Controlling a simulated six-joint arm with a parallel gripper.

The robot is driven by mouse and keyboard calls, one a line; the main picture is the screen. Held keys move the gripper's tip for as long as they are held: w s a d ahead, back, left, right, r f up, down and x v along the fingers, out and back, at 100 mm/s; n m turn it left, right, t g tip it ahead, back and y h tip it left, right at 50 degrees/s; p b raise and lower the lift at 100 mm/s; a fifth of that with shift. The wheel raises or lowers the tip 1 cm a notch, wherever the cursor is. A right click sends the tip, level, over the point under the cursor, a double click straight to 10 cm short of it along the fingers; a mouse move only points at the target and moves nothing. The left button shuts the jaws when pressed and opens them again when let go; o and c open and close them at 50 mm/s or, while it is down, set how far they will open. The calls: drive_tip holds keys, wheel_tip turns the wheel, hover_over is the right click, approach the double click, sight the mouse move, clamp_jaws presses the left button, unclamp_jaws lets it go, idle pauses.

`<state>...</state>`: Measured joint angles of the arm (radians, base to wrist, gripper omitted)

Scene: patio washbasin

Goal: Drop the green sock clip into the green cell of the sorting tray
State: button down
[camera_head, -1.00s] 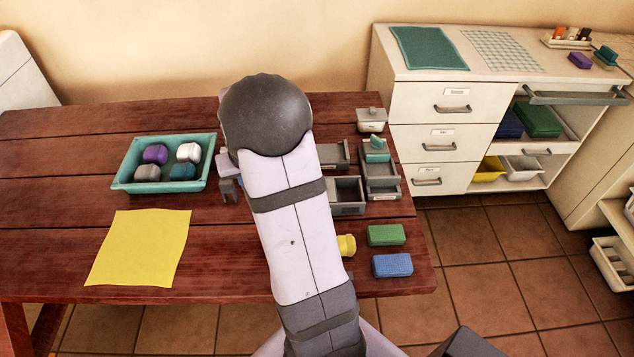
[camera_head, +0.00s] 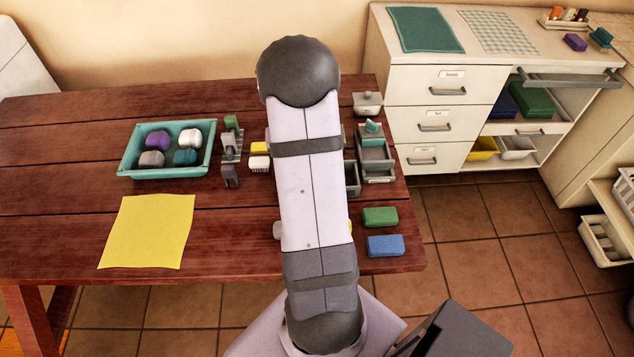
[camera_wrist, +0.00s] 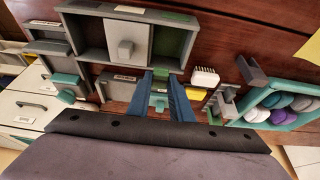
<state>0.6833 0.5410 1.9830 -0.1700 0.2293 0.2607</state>
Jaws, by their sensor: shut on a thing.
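My gripper (camera_wrist: 168,98) shows in the wrist view as two blue fingers, shut on a small green piece (camera_wrist: 160,74) that looks like the green sock clip. Its outline is partly hidden between the fingers. The fingertips are beside the near edge of the grey sorting tray (camera_wrist: 85,40), which fills the upper left. In the head view my arm hides the gripper, the clip and most of the tray.
A teal tray (camera_head: 128,162) with several rounded pieces is at left, beside a grey stand (camera_head: 231,146). A white brush (camera_head: 259,164) lies near my arm. Green (camera_head: 380,217) and blue (camera_head: 385,246) sponges are at right. A yellow cloth (camera_head: 147,232) lies front left.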

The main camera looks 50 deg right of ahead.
drive_tip(key=shift+f+b, duration=1.85)
drive_tip(key=shift+f, duration=0.7)
drive_tip(key=c, duration=1.5)
unclamp_jaws()
drive_tip(key=shift+r, duration=0.1)
drive_tip(key=shift+b+v, duration=0.4)
drive_tip(key=shift+v, duration=3.25)
